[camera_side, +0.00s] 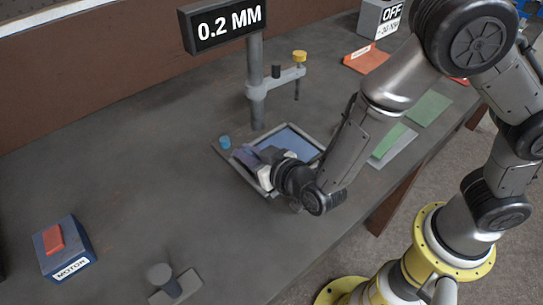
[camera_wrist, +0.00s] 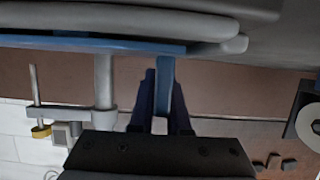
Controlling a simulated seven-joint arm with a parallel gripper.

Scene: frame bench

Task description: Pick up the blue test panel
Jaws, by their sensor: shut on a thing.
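The blue test panel (camera_side: 290,139) shows in the side view as a blue sheet inside a pale grey frame, close to the bench top; I cannot tell whether it touches the bench. My gripper (camera_side: 256,157) is at its left, near edge and hides part of it. In the wrist view the panel (camera_wrist: 95,42) is seen nearly edge-on under grey rails. There the dark fingers of my gripper (camera_wrist: 163,100) are shut on a narrow blue piece of the panel. Their exact grip on the frame is partly hidden.
A gauge post (camera_side: 255,85) with a "0.2 MM" sign (camera_side: 224,24) stands just behind the panel. A small blue knob (camera_side: 224,142) is at its left. A motor box (camera_side: 65,250) and a grey stand (camera_side: 170,285) are front left. Green sheets (camera_side: 430,107) lie right.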

